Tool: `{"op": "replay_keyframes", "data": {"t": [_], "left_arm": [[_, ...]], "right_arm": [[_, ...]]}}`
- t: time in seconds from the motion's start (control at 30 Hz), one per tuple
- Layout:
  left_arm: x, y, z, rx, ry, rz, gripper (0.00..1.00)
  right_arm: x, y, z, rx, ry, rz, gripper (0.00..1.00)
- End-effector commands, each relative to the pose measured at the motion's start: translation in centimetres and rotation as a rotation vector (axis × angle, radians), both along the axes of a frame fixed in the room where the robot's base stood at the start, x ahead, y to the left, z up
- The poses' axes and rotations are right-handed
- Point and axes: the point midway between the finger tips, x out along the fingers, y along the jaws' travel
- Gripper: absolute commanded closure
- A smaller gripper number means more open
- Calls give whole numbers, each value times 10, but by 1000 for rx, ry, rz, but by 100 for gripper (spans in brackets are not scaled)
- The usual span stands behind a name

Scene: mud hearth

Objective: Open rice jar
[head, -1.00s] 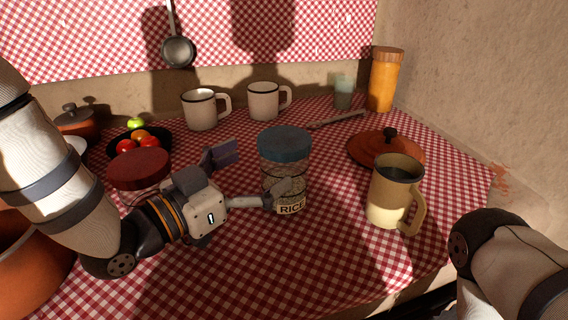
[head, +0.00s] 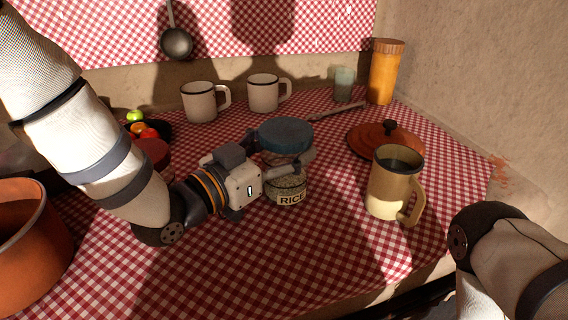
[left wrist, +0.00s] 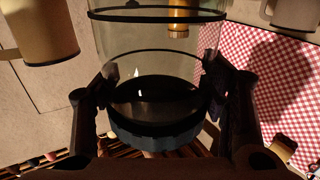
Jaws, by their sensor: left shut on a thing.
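The rice jar (head: 287,187) is clear glass with a RICE label and stands upright in the middle of the checked cloth. Its blue lid (head: 285,135) is on top. My left gripper (head: 284,160) comes in from the left and is shut on the upper part of the jar, one finger on the near side. In the left wrist view, the fingers (left wrist: 163,85) flank the upside-down-looking jar (left wrist: 155,40) beside its lid (left wrist: 155,138). I cannot tell whether they press the lid or the glass just below. My right gripper is out of view.
A beige mug (head: 394,183) stands right of the jar, with a terracotta lid (head: 365,140) behind it. Two white mugs (head: 199,103) (head: 263,94) stand at the back. An orange pot (head: 30,250) is at left. The front cloth is clear.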

Motion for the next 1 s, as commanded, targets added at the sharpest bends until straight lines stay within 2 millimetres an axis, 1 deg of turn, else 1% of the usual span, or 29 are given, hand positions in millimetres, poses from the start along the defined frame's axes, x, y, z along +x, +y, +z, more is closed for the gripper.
{"op": "replay_keyframes", "data": {"t": [0.17, 0.27, 0.33, 0.37, 0.47, 0.5, 0.57, 0.6, 0.7, 0.8, 0.9, 1.0], "left_arm": [[0, 0, 6, 1, -4, 1, 76], [1, 0, 21, 0, -8, 0, 76], [0, 0, 39, -1, -11, 0, 76], [-7, -1, 46, -2, -9, -2, 76], [-30, -2, 77, -1, -14, -2, 76], [-41, -3, 90, -1, -17, -3, 76], [-57, -4, 108, 0, -19, -2, 76], [-71, -5, 109, -1, -11, -4, 76], [-99, -7, 119, -1, -9, -3, 76], [-120, -9, 126, 0, -8, -3, 76], [-134, -9, 135, 0, -11, -1, 76], [-140, -10, 135, 2, -8, -1, 76]], "right_arm": [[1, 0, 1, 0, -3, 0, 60], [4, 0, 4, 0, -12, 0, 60], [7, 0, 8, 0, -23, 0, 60], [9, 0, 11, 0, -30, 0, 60], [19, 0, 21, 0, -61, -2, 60], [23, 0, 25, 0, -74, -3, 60], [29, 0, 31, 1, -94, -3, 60], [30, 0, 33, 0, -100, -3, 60], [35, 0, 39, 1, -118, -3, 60], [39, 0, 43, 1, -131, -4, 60], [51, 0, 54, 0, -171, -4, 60], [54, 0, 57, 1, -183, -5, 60]]}}
